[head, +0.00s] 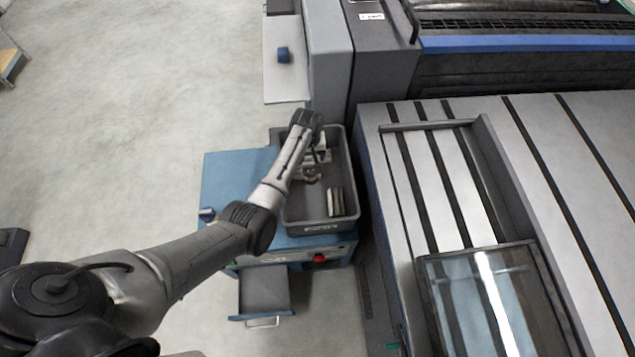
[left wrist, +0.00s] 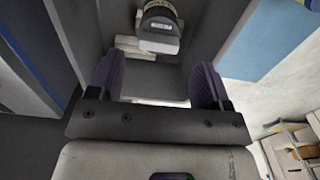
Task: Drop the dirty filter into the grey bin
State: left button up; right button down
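The grey bin (head: 293,214) is an open tub on top of a blue cabinet. My left gripper (head: 314,172) hangs over the bin, pointing down into it. In the left wrist view its two dark finger pads (left wrist: 156,82) stand wide apart with nothing between them. A short dark cylinder with a pale label (left wrist: 160,30) and a whitish end lies in the bin beyond the fingertips; it looks like the filter. Pale and dark upright pieces (head: 335,201) also sit in the bin's near right part. My right gripper is not in view.
The blue cabinet (head: 225,178) has an open drawer (head: 264,290) at its front and a red knob (head: 319,259). A large grey press (head: 455,200) stands close on the right. Left of the cabinet is clear floor.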

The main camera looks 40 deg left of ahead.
pick_arm(q)
jog(key=shift+o, duration=1.4)
notch_tip(320, 180, up, 14)
jog(key=p, duration=0.2)
jog(key=shift+p, duration=0.3)
jog(key=shift+f, duration=0.1)
